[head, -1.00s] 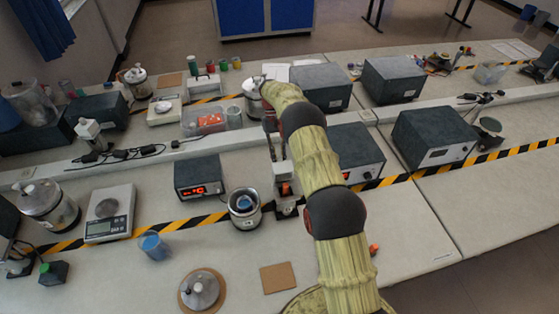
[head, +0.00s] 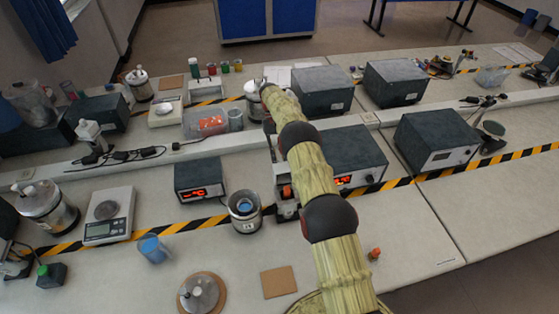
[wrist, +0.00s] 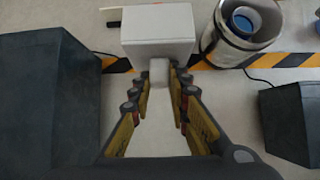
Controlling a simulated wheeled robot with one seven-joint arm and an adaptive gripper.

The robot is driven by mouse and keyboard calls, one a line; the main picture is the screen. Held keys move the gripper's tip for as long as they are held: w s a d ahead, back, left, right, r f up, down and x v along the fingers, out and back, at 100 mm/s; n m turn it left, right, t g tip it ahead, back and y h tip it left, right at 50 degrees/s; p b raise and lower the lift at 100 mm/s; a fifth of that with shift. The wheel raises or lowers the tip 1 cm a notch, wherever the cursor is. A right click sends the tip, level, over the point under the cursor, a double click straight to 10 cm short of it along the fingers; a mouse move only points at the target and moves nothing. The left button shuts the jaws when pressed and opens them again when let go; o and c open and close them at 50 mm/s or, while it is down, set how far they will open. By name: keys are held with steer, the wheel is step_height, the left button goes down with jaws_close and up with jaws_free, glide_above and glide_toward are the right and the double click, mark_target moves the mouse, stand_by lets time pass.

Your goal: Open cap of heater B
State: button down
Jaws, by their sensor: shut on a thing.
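My gripper (wrist: 159,82) is shut on a small pale knob (wrist: 159,70) on the near side of a white box-shaped unit (wrist: 158,32) in the wrist view. In the head view, this seems to be the unit with an orange-red part (head: 287,193), partly hidden by my arm. An open metal vessel (head: 245,212) with blue inside stands beside it, and shows in the wrist view (wrist: 246,24). No letter B is readable, so I cannot tell which thing is heater B or whether the knob is its cap.
Dark boxes with red displays stand left (head: 200,180) and right (head: 350,158) of the held unit.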

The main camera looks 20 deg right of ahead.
steer(key=c, duration=2)
jaws_free()
steer(key=shift+s+f, duration=0.4)
steer(key=shift+f, duration=0.15)
steer(key=shift+c, duration=0.2)
steer(key=o, duration=0.4)
steer(key=shift+w+r, duration=0.1)
steer(key=shift+r, duration=0.15)
steer(key=shift+c, duration=0.2)
steer(key=shift+w+r, duration=0.2)
steer(key=shift+r, duration=0.5)
step_height(320, 180, up, 9)
steer(key=shift+f, duration=0.15)
steer(key=shift+c, duration=0.2)
